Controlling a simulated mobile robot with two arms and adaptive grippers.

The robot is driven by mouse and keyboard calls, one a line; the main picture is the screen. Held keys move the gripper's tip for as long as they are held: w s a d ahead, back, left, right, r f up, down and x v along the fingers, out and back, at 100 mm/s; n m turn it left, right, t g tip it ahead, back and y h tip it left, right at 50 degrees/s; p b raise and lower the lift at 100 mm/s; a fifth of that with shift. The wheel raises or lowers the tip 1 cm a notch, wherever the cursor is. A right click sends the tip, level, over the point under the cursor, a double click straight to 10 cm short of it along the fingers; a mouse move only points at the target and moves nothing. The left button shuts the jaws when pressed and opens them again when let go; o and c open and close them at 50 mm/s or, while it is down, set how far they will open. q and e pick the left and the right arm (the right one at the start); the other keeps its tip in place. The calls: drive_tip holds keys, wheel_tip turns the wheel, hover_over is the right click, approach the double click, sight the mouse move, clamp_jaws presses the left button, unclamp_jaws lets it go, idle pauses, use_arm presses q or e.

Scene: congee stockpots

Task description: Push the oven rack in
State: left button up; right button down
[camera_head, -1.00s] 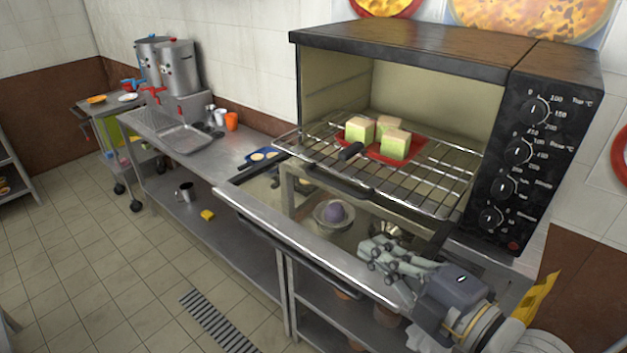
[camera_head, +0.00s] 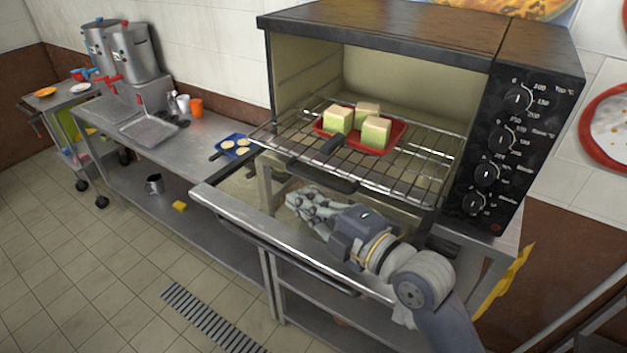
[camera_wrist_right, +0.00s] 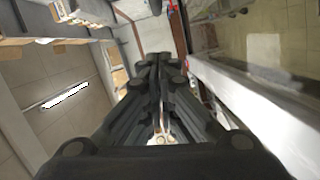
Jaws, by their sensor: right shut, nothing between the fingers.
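The oven rack (camera_head: 408,181) is a wire grid slid partly out of the black oven (camera_head: 385,42), with a dark handle on its front edge. A red tray (camera_head: 377,148) with a dark handle sits on the rack and holds pale green and cream cubes (camera_head: 376,132). The oven door (camera_head: 268,236) is folded down in front. My right gripper (camera_head: 298,203) is shut and empty, above the open door and below and in front of the rack's front edge, apart from its handle. In the right wrist view its closed fingers (camera_wrist_right: 158,75) fill the middle. My left gripper is out of view.
A steel counter (camera_head: 170,152) runs left with stockpots (camera_head: 133,53), a metal tray (camera_head: 150,130), an orange cup (camera_head: 196,106) and a blue tray (camera_head: 228,152) on it. The oven's knob panel (camera_head: 497,135) is at the right. Tiled floor in front is clear.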

drive_tip(key=w, duration=0.1)
drive_tip(key=w+d+p, duration=0.1)
drive_tip(key=shift+w+f, duration=0.15)
drive_tip(key=shift+w, duration=0.15)
drive_tip(key=shift+w+d+f+p, duration=0.3)
drive_tip(key=shift+w+d, duration=0.15)
drive_tip(key=shift+w, duration=0.15)
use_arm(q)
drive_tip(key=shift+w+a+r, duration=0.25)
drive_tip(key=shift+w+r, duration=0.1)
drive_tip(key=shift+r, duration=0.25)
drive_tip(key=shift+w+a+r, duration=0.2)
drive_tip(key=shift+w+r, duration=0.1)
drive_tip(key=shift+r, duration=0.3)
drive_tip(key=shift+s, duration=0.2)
